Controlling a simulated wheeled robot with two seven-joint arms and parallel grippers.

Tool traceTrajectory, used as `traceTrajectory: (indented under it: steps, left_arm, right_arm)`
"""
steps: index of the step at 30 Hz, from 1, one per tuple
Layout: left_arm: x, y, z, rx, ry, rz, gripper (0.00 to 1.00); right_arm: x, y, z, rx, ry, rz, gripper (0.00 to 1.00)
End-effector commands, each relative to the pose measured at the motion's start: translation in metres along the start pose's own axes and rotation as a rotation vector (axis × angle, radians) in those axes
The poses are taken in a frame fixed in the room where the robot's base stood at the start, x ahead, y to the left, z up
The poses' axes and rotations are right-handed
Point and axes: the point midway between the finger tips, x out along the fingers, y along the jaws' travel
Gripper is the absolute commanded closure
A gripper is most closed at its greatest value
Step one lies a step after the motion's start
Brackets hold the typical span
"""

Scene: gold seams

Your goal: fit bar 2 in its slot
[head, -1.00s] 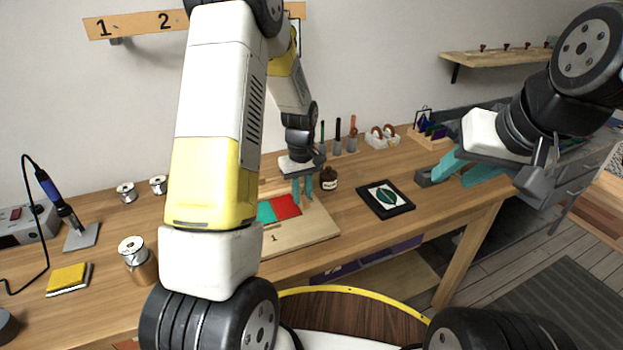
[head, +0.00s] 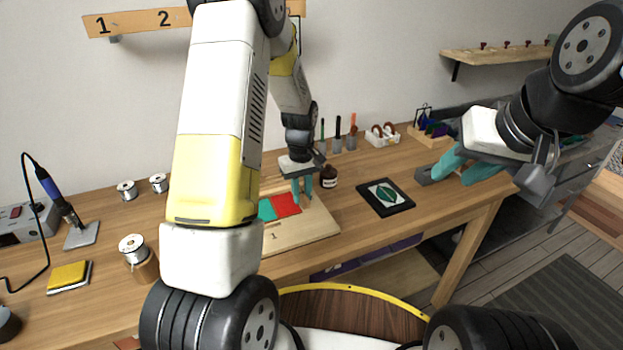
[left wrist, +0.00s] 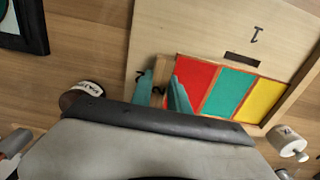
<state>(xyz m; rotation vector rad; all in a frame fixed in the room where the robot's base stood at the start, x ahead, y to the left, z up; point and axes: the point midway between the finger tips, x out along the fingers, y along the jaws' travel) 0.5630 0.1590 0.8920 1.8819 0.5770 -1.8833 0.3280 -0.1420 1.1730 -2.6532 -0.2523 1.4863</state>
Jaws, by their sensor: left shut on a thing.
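A pale wooden board (head: 318,235) marked "1" lies on the bench, with red (head: 286,204) and green (head: 266,210) panels. The left wrist view shows red (left wrist: 196,80), green (left wrist: 232,92) and yellow (left wrist: 263,100) panels with thin wooden strips between them and a dark slot (left wrist: 242,59). My left gripper (head: 302,192) points down at the board beside the red panel. It is shut on a short wooden bar (left wrist: 162,66), taken to be bar 2. I cannot tell if the bar is seated; the fingers hide much of it. My right gripper (head: 464,168) is open and empty, raised right of the board.
A black framed picture (head: 385,197) lies right of the board. Solder spools (head: 132,247), a yellow pad (head: 69,276) and a soldering iron (head: 62,207) are at left. Bench between board and picture is clear.

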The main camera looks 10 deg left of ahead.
Motion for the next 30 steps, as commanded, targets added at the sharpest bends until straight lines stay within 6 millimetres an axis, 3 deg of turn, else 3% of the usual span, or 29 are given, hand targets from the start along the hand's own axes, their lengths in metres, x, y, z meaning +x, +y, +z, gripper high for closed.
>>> traceTrajectory:
  steps: [12, 13, 17, 23, 26, 30]
  left_arm:
    - [0.0007, 0.0002, 0.0003, 0.0, 0.0, 0.0, 1.0]
    - [0.0009, 0.0002, 0.0003, 0.0, 0.0, 0.0, 0.77]
    - [0.001, -0.0001, 0.0003, 0.0, -0.001, -0.001, 0.54]
    - [0.0013, -0.0009, 0.0004, 0.0, -0.001, -0.002, 0.54]
    - [0.0015, -0.0012, 0.0006, 0.0, -0.002, -0.003, 0.38]
    - [0.0017, -0.0016, 0.0006, -0.001, -0.002, -0.003, 0.36]
  right_arm:
    - [0.0, 0.0, 0.0, 0.0, 0.0, 0.0, 0.64]
    - [0.0, 0.0, 0.0, 0.0, 0.0, 0.0, 0.64]
    - [0.0, 0.0, 0.0, 0.0, 0.0, 0.0, 0.64]
    - [0.0, 0.0, 0.0, 0.0, 0.0, 0.0, 0.64]
    - [0.0, 0.0, 0.0, 0.0, 0.0, 0.0, 0.64]
    - [0.0, 0.0, 0.0, 0.0, 0.0, 0.0, 0.64]
